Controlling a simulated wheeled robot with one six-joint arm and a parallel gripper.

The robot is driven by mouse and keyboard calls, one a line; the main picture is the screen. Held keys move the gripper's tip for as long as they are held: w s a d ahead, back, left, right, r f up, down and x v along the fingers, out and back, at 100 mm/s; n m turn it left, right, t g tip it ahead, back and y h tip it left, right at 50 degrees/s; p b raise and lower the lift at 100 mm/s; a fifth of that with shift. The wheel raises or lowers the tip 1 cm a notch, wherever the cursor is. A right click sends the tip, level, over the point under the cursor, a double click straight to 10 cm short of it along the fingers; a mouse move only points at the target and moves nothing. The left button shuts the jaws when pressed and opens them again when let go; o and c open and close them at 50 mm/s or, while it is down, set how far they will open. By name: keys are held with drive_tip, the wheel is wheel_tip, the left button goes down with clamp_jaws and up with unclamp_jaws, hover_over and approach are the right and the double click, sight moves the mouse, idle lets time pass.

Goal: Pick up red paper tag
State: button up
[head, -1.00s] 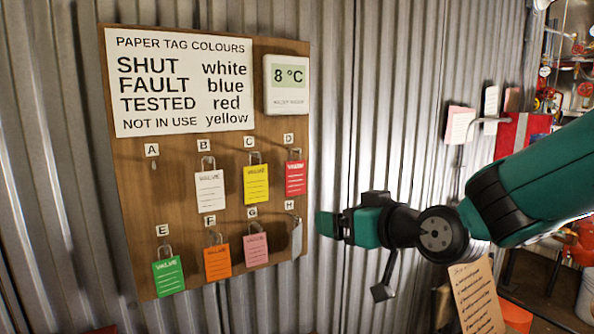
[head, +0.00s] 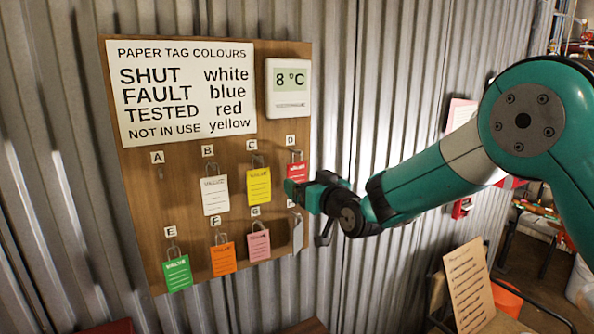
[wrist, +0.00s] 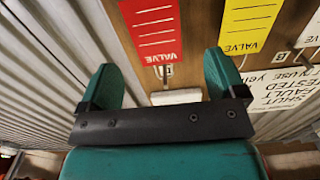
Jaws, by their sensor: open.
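The red paper tag (head: 297,170) hangs by a loop from the hook under label D, at the board's right edge. In the head view my gripper (head: 292,192) is just below it and hides its lower part. In the wrist view the red tag (wrist: 152,28) appears upside down, beyond and roughly between the two fingertips. My gripper (wrist: 162,80) is open, with nothing between its fingers. I cannot tell how far the fingertips are from the tag.
The wooden board (head: 140,200) bears a colour key sign (head: 185,90) and a thermometer (head: 288,87). The yellow tag (head: 258,186) hangs close to the left of the red one. White (head: 215,195), green (head: 177,274), orange (head: 223,258) and pink (head: 257,245) tags hang nearby.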

sight(298, 175)
drive_tip(key=shift+w+a+r+p, duration=0.2)
drive_tip(key=shift+w+p, duration=0.15)
drive_tip(key=shift+p, duration=0.1)
drive_tip(key=p+x, duration=0.2)
drive_tip(key=x, duration=0.1)
drive_tip(key=shift+w+p, duration=0.2)
drive_tip(key=shift+p, duration=0.1)
drive_tip(key=shift+w+a+f, duration=0.1)
drive_tip(key=shift+w+a, duration=0.15)
drive_tip(key=shift+w, duration=0.15)
drive_tip(key=c, duration=1)
